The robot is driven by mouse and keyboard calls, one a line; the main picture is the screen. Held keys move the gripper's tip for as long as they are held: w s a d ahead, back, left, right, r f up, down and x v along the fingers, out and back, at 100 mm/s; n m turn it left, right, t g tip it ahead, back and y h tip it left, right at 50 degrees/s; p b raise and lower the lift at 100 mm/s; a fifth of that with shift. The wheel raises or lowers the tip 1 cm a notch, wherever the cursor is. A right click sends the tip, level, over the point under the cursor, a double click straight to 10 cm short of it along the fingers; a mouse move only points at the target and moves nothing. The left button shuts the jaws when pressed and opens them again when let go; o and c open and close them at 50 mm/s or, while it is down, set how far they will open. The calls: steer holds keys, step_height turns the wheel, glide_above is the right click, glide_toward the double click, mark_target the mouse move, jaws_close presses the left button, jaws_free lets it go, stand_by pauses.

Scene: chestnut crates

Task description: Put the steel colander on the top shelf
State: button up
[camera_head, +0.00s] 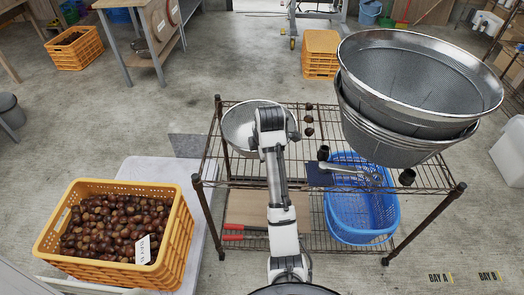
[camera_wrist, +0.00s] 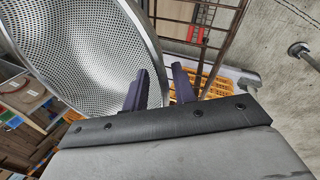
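A steel colander (camera_head: 236,128) with a perforated bowl is at the left of the wire rack's top shelf (camera_head: 216,168), mouth up. The head view does not settle whether it rests on the wires or hangs just above them. My gripper (camera_head: 271,112) is at its right side, partly hidden by my wrist. In the wrist view, the perforated wall (camera_wrist: 85,55) fills the upper left. The two dark fingers of my gripper (camera_wrist: 160,80) straddle its rim, one inside and one outside. They stand apart, with a gap showing beside the rim.
Large nested steel sieves (camera_head: 422,125) stand at the right of the rack. Small dark jars (camera_head: 407,177) and a dark pan-like item share the top shelf. A blue basket (camera_head: 362,222) is on the lower shelf. A yellow crate of chestnuts (camera_head: 172,255) is at the left.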

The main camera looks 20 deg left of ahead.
steer(key=shift+r, duration=0.4)
steer(key=p+v, duration=0.7)
steer(key=v, duration=0.4)
steer(key=shift+d+r, duration=0.15)
steer(key=shift+r, duration=0.05)
steer(key=shift+s, duration=0.1)
